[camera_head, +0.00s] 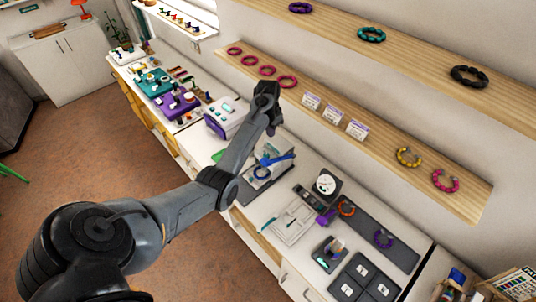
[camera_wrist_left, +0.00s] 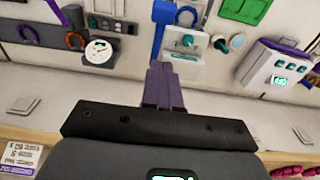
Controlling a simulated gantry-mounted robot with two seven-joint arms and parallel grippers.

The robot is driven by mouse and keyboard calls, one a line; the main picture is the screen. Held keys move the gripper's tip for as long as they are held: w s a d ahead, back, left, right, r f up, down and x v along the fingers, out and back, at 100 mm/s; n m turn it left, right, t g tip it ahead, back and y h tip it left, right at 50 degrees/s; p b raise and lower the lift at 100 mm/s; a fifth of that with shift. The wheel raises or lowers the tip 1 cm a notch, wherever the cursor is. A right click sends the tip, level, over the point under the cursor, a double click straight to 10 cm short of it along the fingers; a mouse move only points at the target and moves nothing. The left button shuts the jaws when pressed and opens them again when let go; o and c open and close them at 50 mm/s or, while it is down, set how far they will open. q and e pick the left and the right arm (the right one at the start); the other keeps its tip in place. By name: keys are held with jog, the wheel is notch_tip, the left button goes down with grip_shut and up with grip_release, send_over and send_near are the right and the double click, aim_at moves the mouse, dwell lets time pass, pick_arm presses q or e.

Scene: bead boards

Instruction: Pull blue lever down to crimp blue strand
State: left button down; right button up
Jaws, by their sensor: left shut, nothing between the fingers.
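The blue lever (camera_head: 277,158) sticks out to the right from a small pale press (camera_head: 254,180) on the counter. In the left wrist view the blue lever (camera_wrist_left: 159,32) stands beside the pale press body (camera_wrist_left: 185,66), with its end close to my fingertips. My left gripper (camera_head: 271,130) is above the lever in the head view. In the wrist view its purple fingers (camera_wrist_left: 158,68) are together with nothing between them; I cannot tell whether they touch the lever. A blue ring, perhaps the strand (camera_head: 262,172), shows partly below the lever. My right gripper is not in view.
A white and purple device (camera_head: 226,118) stands left of the press. A round dial gauge (camera_head: 326,184) and a dark board (camera_head: 372,232) with bracelets are to the right. A wooden shelf (camera_head: 390,138) with bracelets and cards runs along the wall behind.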

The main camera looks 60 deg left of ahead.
pick_arm(q)
send_over(269, 159)
notch_tip(269, 159, down, 5)
jog(key=f+b, duration=0.2)
jog(key=w+f+b, duration=0.1)
jog(key=f+b, duration=0.1)
jog(key=f, duration=0.1)
jog(key=shift+w+f+b, duration=0.15)
jog(key=shift+f+b, duration=0.05)
jog(key=shift+b, duration=0.2)
jog(key=shift+f, duration=0.35)
jog(key=shift+s+d+f+b, duration=0.2)
jog(key=shift+s+f+b, duration=0.4)
jog(key=shift+s+f, duration=0.45)
jog(key=shift+f, duration=0.15)
jog(key=shift+w, duration=0.1)
